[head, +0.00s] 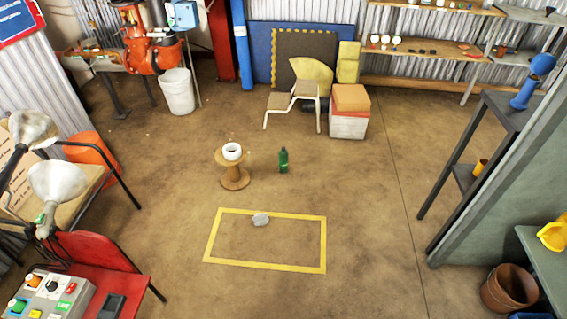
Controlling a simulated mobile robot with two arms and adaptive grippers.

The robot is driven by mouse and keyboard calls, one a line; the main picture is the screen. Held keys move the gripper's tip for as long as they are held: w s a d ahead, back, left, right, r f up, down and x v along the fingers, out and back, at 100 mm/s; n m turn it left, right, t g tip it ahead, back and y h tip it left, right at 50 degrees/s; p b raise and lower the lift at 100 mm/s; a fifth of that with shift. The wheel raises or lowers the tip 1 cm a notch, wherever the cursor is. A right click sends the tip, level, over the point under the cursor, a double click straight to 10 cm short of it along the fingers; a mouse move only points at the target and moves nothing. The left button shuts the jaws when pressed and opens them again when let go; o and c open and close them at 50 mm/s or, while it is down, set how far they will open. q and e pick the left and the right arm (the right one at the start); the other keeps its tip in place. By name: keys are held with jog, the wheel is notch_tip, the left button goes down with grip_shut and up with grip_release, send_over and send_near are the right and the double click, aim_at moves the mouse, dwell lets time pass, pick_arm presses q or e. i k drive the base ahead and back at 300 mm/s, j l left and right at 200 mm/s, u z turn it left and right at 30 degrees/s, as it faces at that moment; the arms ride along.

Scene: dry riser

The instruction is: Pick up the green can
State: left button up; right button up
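A small dark green container (283,161) stands upright on the brown concrete floor in the middle of the head view. It has a narrow top and a pale mark on its side, so it looks like a bottle or can. It is just right of a wooden spool-shaped stand (233,180), apart from it. A white ring-shaped roll (232,151) sits on that stand. Neither of my grippers shows in the head view.
A yellow taped rectangle (324,245) with a grey lump (261,219) lies in front of the green container. A chair (293,98) and a box (350,111) stand behind. A red chair (95,252) is front left, a dark shelf (470,150) right. Floor between is open.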

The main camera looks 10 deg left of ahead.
aim_at(282, 154)
jog(key=i+l, duration=0.2)
jog(key=i, duration=0.15)
jog(key=i+l+u, duration=0.1)
jog(key=i, duration=0.2)
jog(key=i+l+u, duration=0.5)
jog(key=i+l, duration=0.3)
jog(key=i, duration=0.25)
jog(key=i+l+u, duration=0.5)
jog(key=i+l, duration=0.35)
jog(key=l, duration=0.3)
